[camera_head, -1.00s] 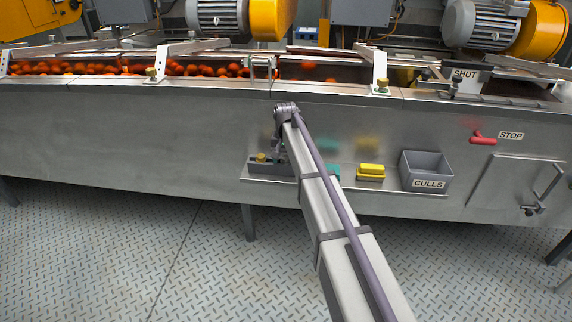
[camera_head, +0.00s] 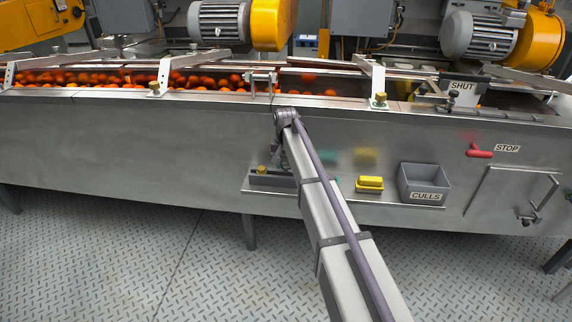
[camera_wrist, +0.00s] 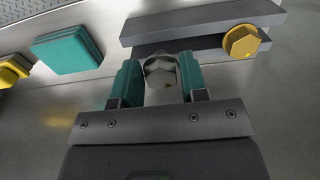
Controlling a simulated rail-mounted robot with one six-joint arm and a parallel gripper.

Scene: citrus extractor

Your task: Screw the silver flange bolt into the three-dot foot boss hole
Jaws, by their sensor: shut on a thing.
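The silver flange bolt (camera_wrist: 160,70) is between the two teal-padded fingers of my gripper (camera_wrist: 159,82) in the wrist view. My gripper is shut on it, with the bolt's silver head facing the camera. Just beyond it is a dark grey slotted bar-like holder (camera_wrist: 200,24); I cannot tell whether the bolt touches it. A brass bolt (camera_wrist: 242,42) sits at the holder's right part. In the head view my arm hides the gripper and silver bolt. The three-dot foot boss hole cannot be made out in either view.
A shelf (camera_head: 320,193) on the trough front carries the grey holder (camera_head: 270,178), a yellow block (camera_head: 369,184) and a grey CULLS bin (camera_head: 424,183). A teal block (camera_wrist: 67,50) lies left in the wrist view. A red STOP handle (camera_head: 478,151) juts out at right.

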